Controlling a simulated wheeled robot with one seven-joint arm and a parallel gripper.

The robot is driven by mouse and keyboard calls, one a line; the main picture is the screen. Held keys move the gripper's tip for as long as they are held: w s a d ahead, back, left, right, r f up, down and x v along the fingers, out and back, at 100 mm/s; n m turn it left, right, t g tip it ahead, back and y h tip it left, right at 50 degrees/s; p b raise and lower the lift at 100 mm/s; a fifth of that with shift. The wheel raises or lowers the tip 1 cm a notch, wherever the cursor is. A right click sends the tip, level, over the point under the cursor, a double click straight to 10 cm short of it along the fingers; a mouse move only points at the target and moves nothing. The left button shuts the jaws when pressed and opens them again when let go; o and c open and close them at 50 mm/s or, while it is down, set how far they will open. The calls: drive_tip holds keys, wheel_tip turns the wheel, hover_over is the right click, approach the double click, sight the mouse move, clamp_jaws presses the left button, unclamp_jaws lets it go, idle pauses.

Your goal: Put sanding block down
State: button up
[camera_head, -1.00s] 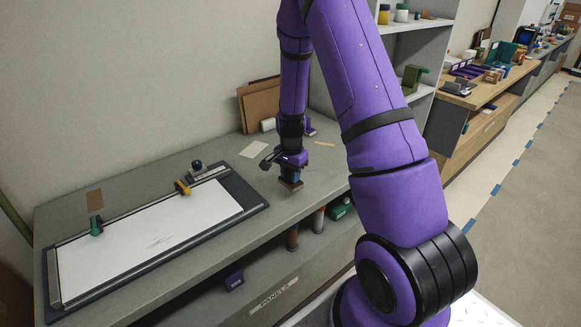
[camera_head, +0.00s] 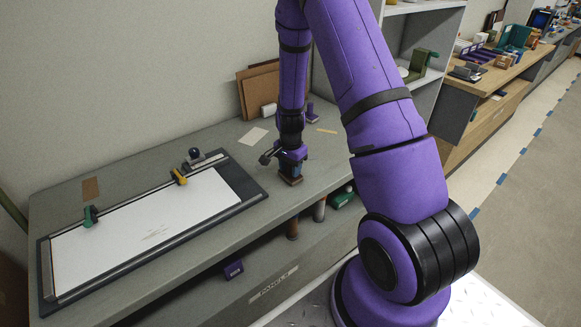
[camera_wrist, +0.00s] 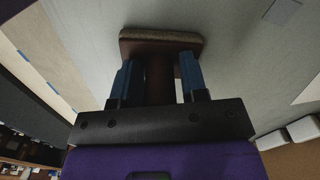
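The sanding block (camera_wrist: 165,42) has a brown body with a tan lower layer and a dark brown grip. In the wrist view, my gripper (camera_wrist: 160,80) has its two blue fingers on either side of that grip, closed on it. In the head view, the block (camera_head: 291,180) is under my upright gripper (camera_head: 291,170), at or just above the grey bench top (camera_head: 325,155) near its front edge. I cannot tell whether its underside touches the bench.
A framed white board (camera_head: 150,225) with green and yellow clamps (camera_head: 179,177) lies to the left. Brown panels (camera_head: 258,88) lean on the wall behind, near a pale sheet (camera_head: 253,137). A shelf below holds cylinders (camera_head: 292,228) and a green item. Bare bench surrounds the block.

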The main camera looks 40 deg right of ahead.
drive_tip(key=shift+o, duration=0.7)
wheel_tip(320, 180, up, 12)
drive_tip(key=shift+r, duration=0.15)
drive_tip(key=s+a+r+n+t, duration=0.1)
drive_tip(key=s+a+r+n, duration=0.15)
drive_tip(key=r, duration=0.45)
drive_tip(key=s+a+r+n+t, duration=0.1)
drive_tip(key=s+a+r+n, duration=0.2)
drive_tip(key=r, duration=0.4)
drive_tip(key=s+a+r+n+t, duration=0.1)
drive_tip(key=s+a+r+n, duration=0.1)
drive_tip(key=s+a+r, duration=0.3)
drive_tip(key=s+a+r+n+t, duration=0.1)
drive_tip(key=s+r+n, duration=0.2)
drive_tip(key=s+r, duration=0.2)
drive_tip(key=s+a+r+n+t, duration=0.1)
drive_tip(key=s+r+n, duration=0.3)
drive_tip(key=s, duration=0.7)
drive_tip(key=shift+a+r, duration=0.35)
drive_tip(key=shift+r, duration=0.05)
drive_tip(key=shift+o, duration=0.4)
